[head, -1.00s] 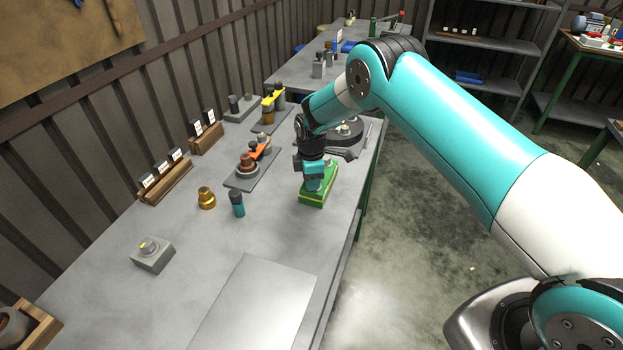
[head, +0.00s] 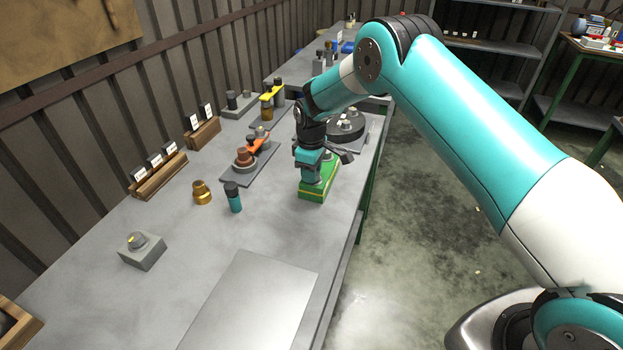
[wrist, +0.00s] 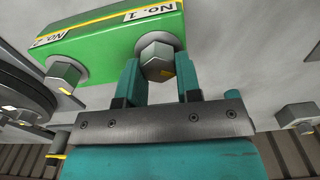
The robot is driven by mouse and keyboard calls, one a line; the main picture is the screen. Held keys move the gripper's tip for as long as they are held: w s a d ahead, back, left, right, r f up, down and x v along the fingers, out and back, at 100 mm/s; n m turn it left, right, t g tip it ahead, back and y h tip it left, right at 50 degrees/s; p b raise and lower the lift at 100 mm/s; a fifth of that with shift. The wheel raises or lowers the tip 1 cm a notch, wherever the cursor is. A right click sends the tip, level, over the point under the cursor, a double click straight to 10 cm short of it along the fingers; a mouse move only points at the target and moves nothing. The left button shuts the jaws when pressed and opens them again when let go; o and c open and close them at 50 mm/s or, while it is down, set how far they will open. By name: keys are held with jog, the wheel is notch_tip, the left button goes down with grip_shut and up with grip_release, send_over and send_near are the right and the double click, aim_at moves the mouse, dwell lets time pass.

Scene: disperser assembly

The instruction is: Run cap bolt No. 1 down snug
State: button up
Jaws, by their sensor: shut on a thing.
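A green block (head: 318,192) with a yellow edge stripe stands on the bench under my gripper. In the wrist view the block (wrist: 110,38) carries the labels No. 1 and No. 2. In the head view my gripper (head: 311,178) points down and hides bolt No. 1.
A dark round disc (head: 346,124) on a plate lies just behind the block. A teal bottle (head: 234,200) and a brass fitting (head: 202,193) stand to the left. A grey block with a bolt (head: 143,252) is nearer. A bare metal plate (head: 250,305) lies in front.

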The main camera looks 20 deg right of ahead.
jog(key=m+b, duration=0.3)
jog(key=m, duration=0.3)
jog(key=shift+w+d, duration=0.15)
jog(key=m+b, duration=0.1)
jog(key=m, duration=0.2)
jog(key=shift+d+m, duration=0.1)
jog(key=shift+m, duration=0.3)
jog(key=shift+d+m+b, duration=0.1)
jog(key=shift+m+b, duration=0.4)
jog(key=shift+m, duration=1.2)
jog(key=o, duration=0.9)
notch_tip(320, 180, up, 18)
jog(key=shift+f+b, duration=0.2)
jog(key=shift+b, duration=0.95)
